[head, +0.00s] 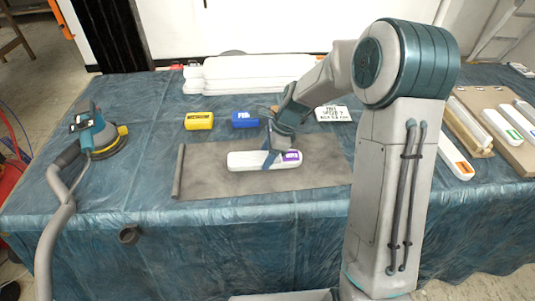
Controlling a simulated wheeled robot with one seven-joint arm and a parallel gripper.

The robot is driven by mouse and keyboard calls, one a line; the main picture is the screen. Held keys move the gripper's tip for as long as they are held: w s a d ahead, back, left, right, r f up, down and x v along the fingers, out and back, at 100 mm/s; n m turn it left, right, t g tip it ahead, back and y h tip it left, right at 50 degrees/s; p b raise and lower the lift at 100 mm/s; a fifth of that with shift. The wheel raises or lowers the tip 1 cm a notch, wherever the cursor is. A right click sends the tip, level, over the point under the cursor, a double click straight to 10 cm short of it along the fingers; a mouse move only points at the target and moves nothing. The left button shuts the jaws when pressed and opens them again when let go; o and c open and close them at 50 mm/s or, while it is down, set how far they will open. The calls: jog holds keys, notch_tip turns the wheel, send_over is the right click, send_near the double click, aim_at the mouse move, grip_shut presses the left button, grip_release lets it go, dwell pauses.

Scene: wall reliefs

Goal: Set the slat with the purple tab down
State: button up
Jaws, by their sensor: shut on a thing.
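The white slat (247,161) with the purple tab (292,156) lies lengthwise left to right over the dark grey mat (325,165) in the middle of the table. The tab is at its right end. My gripper (271,158) comes down from above and is shut on the slat near its middle, a little left of the tab. The fingers hide part of the slat. I cannot tell whether the slat touches the mat or hangs just above it.
A sander (97,135) with a hose is at left. Other white slats, one with an orange tab (463,168), lie at right. The mat's left part is bare.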

jog(key=o, duration=1)
jog(key=shift+o, duration=0.2)
jog(key=p+v, duration=0.1)
jog(key=v, duration=1.1)
jog(key=s+d+r+n+t+h, duration=0.1)
jog(key=s+d+n+h, duration=0.1)
jog(key=s+n, duration=0.7)
jog(key=s+d+r+n+t+h, duration=0.1)
jog(key=s+d+n, duration=0.3)
jog(key=s+n, duration=0.5)
jog(key=s+r+h, duration=0.1)
jog(key=s, duration=0.4)
jog(key=shift+s+h, duration=0.3)
